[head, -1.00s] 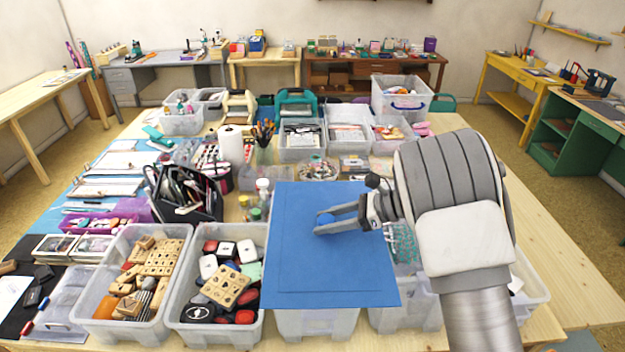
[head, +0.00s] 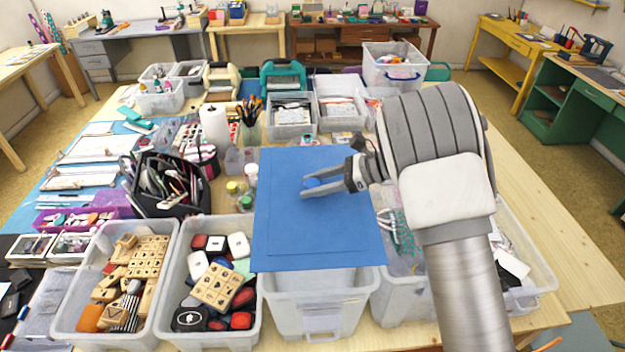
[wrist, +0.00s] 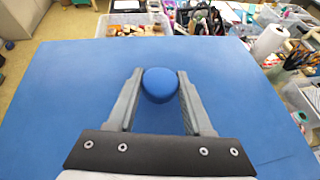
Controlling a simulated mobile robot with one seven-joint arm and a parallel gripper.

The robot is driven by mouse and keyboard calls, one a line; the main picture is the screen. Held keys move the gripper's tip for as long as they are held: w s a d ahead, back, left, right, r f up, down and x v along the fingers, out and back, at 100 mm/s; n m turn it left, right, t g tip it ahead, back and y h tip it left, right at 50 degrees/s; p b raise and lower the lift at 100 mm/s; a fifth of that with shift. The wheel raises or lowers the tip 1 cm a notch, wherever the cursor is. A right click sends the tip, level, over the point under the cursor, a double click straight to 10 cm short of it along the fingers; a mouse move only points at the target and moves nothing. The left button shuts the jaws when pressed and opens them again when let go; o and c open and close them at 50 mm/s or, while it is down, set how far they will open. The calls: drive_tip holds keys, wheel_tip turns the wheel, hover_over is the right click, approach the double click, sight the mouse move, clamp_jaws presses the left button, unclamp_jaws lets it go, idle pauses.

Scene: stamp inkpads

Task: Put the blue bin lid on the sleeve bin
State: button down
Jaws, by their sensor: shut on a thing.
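The blue bin lid (head: 290,225) is a flat, square-cornered blue sheet with a round blue knob (wrist: 160,85) on top. My gripper (head: 303,189) is shut on the knob, with one finger on each side of it in the wrist view. The lid is held over a clear bin (head: 318,305) in the front row and covers the rear part of it. The front wall and front inside of that bin show below the lid's near edge. I cannot tell whether the lid touches the bin, and the bin's contents are mostly hidden.
To the left stand a bin of stamps and inkpads (head: 185,335) and a bin of wooden stamps (head: 85,325). Another clear bin (head: 410,310) stands to the right, partly behind my arm. A black tool caddy (head: 150,200) and a white roll (head: 214,128) stand behind left.

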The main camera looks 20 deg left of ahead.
drive_tip(key=shift+f, duration=0.1)
drive_tip(key=shift+f+b, duration=1.6)
drive_tip(key=shift+f, duration=1.85)
drive_tip(key=shift+f+b, duration=0.5)
drive_tip(key=shift+b, duration=0.05)
drive_tip(key=shift+b, duration=1)
drive_tip(key=shift+d+f+b, duration=0.1)
drive_tip(key=shift+f+b, duration=0.45)
drive_tip(key=shift+b, duration=0.25)
drive_tip(key=shift+c, duration=1.1)
unclamp_jaws()
